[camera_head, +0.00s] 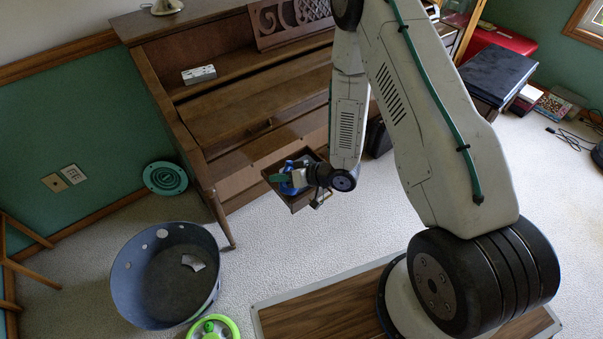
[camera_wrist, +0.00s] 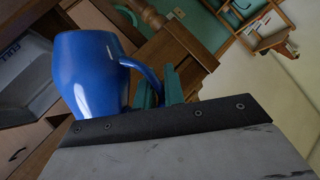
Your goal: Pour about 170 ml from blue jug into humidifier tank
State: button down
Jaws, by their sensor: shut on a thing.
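The blue jug (camera_wrist: 90,72) fills the left middle of the wrist view, with its handle reaching right to the teal fingers of my gripper (camera_wrist: 160,88). My gripper is shut on the jug's handle. In the head view the small blue jug (camera_head: 291,187) is partly hidden by my gripper (camera_head: 278,179), in front of the piano.
The upright piano (camera_head: 225,120) stands behind my gripper, with a brown open-topped box (camera_head: 303,203) just below it. A round grey-blue bin (camera_head: 128,285) and a green ring-shaped thing (camera_head: 232,326) are on the carpet at lower left. A black bench (camera_head: 497,72) is at upper right.

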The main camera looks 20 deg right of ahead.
jog(key=s+a+f+n+t+h+b, duration=0.2)
jog(key=s+a+f+n+t, duration=0.1)
jog(key=s+a+n, duration=0.1)
jog(key=shift+s+a+n+h, duration=0.25)
jog(key=shift+n+h, duration=0.15)
jog(key=shift+n, duration=0.3)
jog(key=shift+d+f, duration=0.1)
dwell(1.0)
